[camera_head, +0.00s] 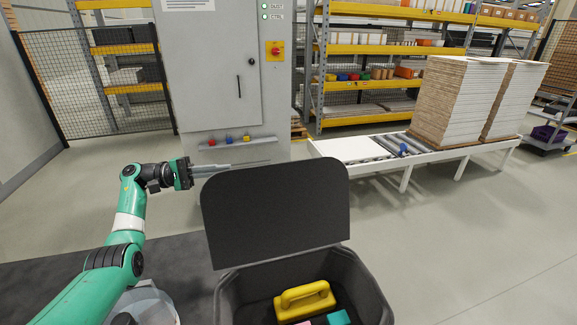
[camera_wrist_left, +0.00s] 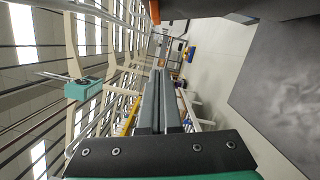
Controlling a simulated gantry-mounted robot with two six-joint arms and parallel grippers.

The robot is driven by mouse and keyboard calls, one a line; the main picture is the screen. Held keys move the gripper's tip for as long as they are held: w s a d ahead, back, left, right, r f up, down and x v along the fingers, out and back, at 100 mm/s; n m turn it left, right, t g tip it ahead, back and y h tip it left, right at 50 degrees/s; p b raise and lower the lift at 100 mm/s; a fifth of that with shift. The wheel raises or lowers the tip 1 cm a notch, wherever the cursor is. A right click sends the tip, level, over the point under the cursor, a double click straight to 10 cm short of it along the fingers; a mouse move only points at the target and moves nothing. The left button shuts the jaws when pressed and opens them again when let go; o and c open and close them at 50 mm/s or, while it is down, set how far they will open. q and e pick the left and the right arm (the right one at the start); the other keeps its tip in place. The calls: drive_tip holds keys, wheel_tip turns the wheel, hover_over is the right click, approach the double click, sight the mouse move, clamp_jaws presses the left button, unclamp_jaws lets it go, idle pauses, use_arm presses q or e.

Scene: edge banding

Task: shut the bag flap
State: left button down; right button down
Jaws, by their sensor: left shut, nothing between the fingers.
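The bag (camera_head: 232,296) is a dark grey open container at the bottom centre of the head view. Its flap (camera_head: 275,215) stands up at the back edge, leaning slightly, so the bag is open. My left gripper (camera_head: 230,167) is at the flap's upper left corner, its fingers pointing right near the top edge; I cannot tell if they touch it. Its fingers are shut and empty, as the left wrist view (camera_wrist_left: 158,80) also shows. My right gripper is not in view.
Inside the bag lie a yellow handled block (camera_head: 304,300), a teal block (camera_head: 338,318) and a pink piece. A grey cabinet (camera_head: 212,70) stands behind. A roller conveyor (camera_head: 375,152) with stacked boards (camera_head: 460,100) is at the back right. The floor right of the bag is clear.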

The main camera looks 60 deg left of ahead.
sight(259, 172)
use_arm(q)
drive_tip(key=w+d, duration=0.2)
drive_tip(key=w+d+r, duration=0.1)
drive_tip(key=w+d, duration=0.4)
drive_tip(key=d, duration=0.1)
drive_tip(key=shift+w+r, duration=0.25)
drive_tip(key=shift+r, duration=0.15)
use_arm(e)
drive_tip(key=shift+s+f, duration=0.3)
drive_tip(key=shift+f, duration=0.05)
use_arm(q)
drive_tip(key=shift+d+b, duration=0.15)
drive_tip(key=shift+b, duration=0.15)
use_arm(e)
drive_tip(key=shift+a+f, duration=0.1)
